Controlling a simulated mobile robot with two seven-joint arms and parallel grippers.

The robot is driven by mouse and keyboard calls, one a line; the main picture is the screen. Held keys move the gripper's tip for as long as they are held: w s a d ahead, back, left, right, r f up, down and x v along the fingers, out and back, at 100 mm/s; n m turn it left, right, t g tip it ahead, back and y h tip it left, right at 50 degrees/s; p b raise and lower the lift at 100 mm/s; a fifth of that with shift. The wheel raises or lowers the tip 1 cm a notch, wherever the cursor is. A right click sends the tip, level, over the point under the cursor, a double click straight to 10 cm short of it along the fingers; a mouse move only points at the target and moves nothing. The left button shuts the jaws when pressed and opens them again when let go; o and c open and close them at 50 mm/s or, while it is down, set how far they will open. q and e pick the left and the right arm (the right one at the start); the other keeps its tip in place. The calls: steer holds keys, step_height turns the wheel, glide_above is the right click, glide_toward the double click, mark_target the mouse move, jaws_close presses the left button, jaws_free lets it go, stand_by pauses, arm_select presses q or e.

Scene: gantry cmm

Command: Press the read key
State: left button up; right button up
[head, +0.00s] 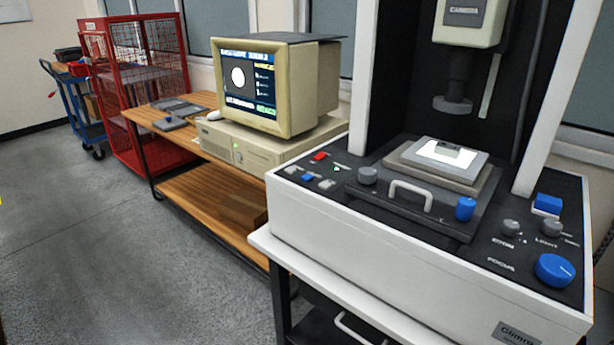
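The measuring machine (400,275) stands at the right, with a white body and a black top panel. At its left end is a small group of keys: a red key (320,156), a blue key (307,177) and grey ones (327,184). A larger blue key (548,204) sits at the panel's right side. The key labels are too small to read, so I cannot tell which is the read key. Neither of my grippers is in view.
The stage (438,162) has a handle (411,190) and a blue knob (465,208). A camera head (469,22) hangs above it. A large blue knob (554,270) is front right. A monitor (276,85) stands on a wooden bench (190,142). Floor at left is clear.

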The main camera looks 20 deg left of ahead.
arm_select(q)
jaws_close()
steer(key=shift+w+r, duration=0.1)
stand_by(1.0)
